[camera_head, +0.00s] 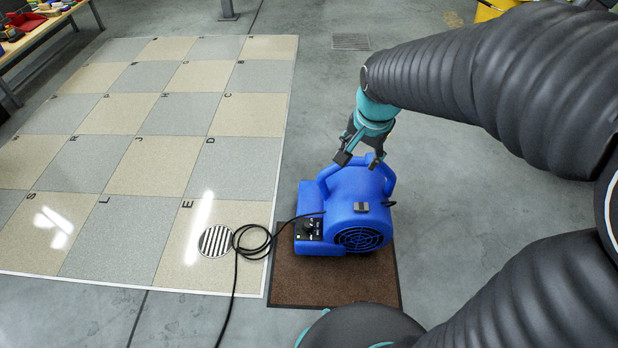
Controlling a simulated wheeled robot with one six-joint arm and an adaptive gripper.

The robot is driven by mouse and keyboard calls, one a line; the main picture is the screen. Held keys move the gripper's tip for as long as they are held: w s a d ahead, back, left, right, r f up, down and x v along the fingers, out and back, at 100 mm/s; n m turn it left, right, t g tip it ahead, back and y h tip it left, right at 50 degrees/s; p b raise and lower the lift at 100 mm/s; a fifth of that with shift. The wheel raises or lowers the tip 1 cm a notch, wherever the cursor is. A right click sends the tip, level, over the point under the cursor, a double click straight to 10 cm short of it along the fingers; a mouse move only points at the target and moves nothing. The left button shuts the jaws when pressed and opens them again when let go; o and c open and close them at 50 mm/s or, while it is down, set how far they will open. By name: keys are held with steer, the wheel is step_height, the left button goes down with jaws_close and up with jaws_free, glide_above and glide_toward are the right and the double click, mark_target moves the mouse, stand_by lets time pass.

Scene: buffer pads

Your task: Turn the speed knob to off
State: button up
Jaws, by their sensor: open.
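A blue floor blower (352,200) stands upright on a brown mat (320,292). Its black control panel with the speed knob (307,227) is on the lower left of its front, beside the round black grille (360,239). The knob is too small to read its setting. My gripper (360,164) is open and empty. It points down above the top of the blower, near its handle, up and to the right of the knob. I cannot tell whether a fingertip touches the handle.
A workbench (42,32) with tools stands at the top left. Bare grey floor lies behind the blower.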

steer(key=w+a+f+m+g+b, duration=0.1)
steer(key=w+a+f+m, duration=0.2)
steer(key=f, duration=0.4)
steer(key=w+a+f+m+g, duration=0.1)
steer(key=w+a+f+m, duration=0.15)
steer(key=w+f, duration=0.45)
steer(key=m+g+b, duration=0.1)
steer(key=m, duration=0.2)
glide_toward(309, 224)
step_height(309, 224, down, 9)
steer(key=shift+w+a+b, duration=0.15)
steer(key=shift+w+b, duration=0.05)
steer(key=shift+b, duration=0.25)
steer(key=shift+c, duration=0.2)
jaws_close()
